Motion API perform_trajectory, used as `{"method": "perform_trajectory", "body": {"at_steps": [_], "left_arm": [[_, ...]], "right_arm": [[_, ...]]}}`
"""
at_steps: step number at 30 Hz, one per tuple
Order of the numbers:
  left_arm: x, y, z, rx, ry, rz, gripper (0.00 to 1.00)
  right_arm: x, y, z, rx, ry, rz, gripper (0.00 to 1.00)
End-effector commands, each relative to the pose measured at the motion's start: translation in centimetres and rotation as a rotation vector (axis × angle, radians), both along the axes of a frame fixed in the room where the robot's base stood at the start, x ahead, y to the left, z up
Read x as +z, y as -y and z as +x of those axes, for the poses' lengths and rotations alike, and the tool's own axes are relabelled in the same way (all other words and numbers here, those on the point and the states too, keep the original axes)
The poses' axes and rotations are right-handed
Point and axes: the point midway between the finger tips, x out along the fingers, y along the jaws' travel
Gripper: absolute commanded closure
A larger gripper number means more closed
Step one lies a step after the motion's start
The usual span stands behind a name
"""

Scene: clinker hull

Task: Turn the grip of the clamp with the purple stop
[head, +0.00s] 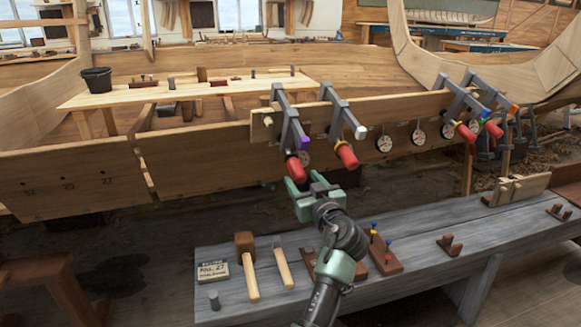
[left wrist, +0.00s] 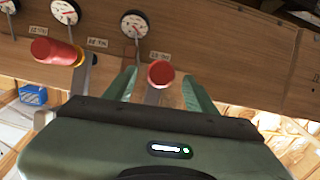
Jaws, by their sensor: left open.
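The clamp with the purple stop (head: 303,142) is the leftmost on the wooden plank, with a grey bar and a red grip (head: 296,168) pointing down towards me. In the left wrist view the red grip (left wrist: 160,73) shows end-on between the fingers. My left gripper (head: 304,181) is open just below this grip. In the left wrist view the left gripper's fingers (left wrist: 160,88) stand on either side of the grip, with gaps showing. My right gripper is not in view.
A neighbouring clamp with a white stop (head: 360,132) has a red grip (head: 347,155) close by on the right. More clamps and round gauges (head: 384,143) line the plank (head: 210,150). A grey bench (head: 400,235) below holds a mallet (head: 246,262) and pegged block (head: 385,258).

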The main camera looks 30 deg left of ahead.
Motion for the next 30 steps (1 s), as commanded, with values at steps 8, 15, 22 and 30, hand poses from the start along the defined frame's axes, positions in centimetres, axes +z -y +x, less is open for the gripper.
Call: {"method": "perform_trajectory", "body": {"at_steps": [8,15,22,30], "left_arm": [[0.2,-3.2,2.3,0.002,0.001,0.003,0.44],[0.1,-5.6,4.2,0.000,0.001,0.002,0.44],[0.0,-6.1,4.6,0.000,0.001,-0.001,0.44],[0.0,-6.1,4.6,0.000,0.000,0.000,0.81]], "right_arm": [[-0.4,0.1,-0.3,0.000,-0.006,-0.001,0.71],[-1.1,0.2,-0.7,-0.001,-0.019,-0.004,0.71],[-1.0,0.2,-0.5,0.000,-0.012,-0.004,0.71],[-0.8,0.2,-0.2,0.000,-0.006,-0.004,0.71]]}}
